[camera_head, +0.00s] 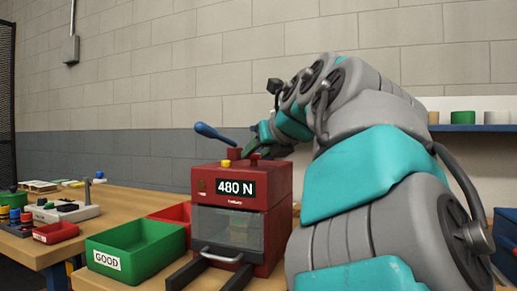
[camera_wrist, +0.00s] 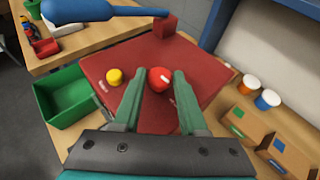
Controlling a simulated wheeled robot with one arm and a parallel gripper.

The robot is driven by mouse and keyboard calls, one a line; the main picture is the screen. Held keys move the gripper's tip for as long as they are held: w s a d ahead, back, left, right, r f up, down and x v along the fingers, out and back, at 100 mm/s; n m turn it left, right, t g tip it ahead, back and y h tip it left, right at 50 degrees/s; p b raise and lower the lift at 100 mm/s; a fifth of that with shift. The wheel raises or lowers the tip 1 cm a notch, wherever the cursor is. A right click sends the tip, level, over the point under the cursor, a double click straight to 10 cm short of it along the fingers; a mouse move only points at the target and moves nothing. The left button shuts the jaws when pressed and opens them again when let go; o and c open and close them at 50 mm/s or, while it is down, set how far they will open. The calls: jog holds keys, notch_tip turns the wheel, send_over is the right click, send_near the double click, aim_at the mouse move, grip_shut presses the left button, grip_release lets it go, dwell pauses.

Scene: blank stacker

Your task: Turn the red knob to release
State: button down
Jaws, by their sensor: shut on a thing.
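The red machine (camera_head: 240,190) stands on the wooden table, its display reading 480 N. Its front has a clear door (camera_head: 222,228) with a grey handle. In the wrist view the round red knob (camera_wrist: 160,80) sits on the machine's flat red top (camera_wrist: 115,65). My gripper (camera_wrist: 159,75) points down at it, one green finger on each side, shut on the knob. A yellow button (camera_wrist: 114,77) is just left of the knob, apart from the fingers. In the head view my gripper (camera_head: 250,150) is low over the machine's top and largely hides the knob.
A lever with a blue handle (camera_head: 214,133) rises from the machine's top at the left, close to my gripper. A green bin (camera_head: 140,240) labelled GOOD and a red bin (camera_head: 178,213) stand left. Cardboard boxes (camera_wrist: 240,120) are at right in the wrist view.

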jog(key=shift+m, duration=0.3)
dwell(0.4)
jog(key=shift+c, duration=2.2)
grip_release()
jog(key=shift+h, duration=0.3)
jog(key=shift+s, duration=0.1)
jog(key=v, duration=0.7)
jog(key=shift+s+b, duration=0.3)
jog(key=shift+s, duration=0.05)
jog(key=shift+d, duration=0.1)
